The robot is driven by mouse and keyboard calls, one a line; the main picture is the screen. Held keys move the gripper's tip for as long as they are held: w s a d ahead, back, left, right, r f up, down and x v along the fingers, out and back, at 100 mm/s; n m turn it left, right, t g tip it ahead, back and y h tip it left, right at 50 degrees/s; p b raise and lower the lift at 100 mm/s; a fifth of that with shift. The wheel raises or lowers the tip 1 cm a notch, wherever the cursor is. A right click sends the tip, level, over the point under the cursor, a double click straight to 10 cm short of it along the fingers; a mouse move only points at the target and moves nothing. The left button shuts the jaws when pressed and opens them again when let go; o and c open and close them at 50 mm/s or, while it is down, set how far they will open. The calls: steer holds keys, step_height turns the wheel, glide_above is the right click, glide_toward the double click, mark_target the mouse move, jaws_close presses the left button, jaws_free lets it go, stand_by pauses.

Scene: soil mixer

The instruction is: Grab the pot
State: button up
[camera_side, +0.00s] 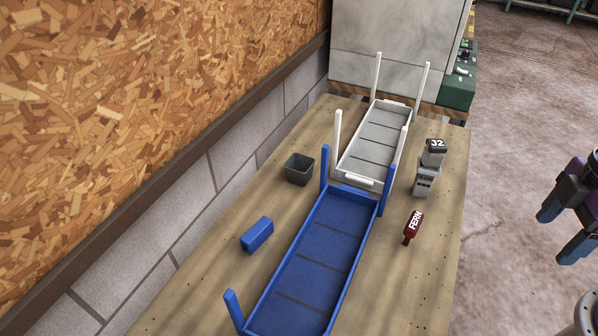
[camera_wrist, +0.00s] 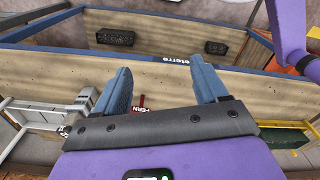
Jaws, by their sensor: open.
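The pot (camera_side: 299,169) is a small dark grey, square, open-topped container. It stands upright on the wooden table (camera_side: 195,268), left of the gap between the blue and white trays. My gripper (camera_side: 556,236) is at the right edge of the side view, off the table's right side and far from the pot. Its two blue fingers are apart with nothing between them. In the wrist view my gripper (camera_wrist: 163,82) shows its fingers spread wide. I cannot make out the pot in that view.
A blue tray (camera_side: 325,239) with upright posts and a white tray (camera_side: 379,139) with posts fill the table's middle. A blue block (camera_side: 257,234) lies left.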

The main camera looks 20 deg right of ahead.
steer(key=o, duration=0.4)
steer(key=w+a+n+t+h, duration=0.45)
steer(key=w+a+n, duration=0.25)
steer(key=w+a, duration=1.45)
steer(key=w+a+f+n+t+h, duration=0.2)
steer(key=w+a+f+n+h, duration=0.1)
steer(key=w+a, duration=0.5)
steer(key=n+t+h, duration=0.2)
steer(key=n+t, duration=0.1)
glide_toward(304, 161)
steer(key=shift+w+d+f+h, duration=0.3)
steer(key=shift+w+f, duration=0.2)
steer(key=shift+w, duration=0.2)
steer(key=shift+x, duration=3)
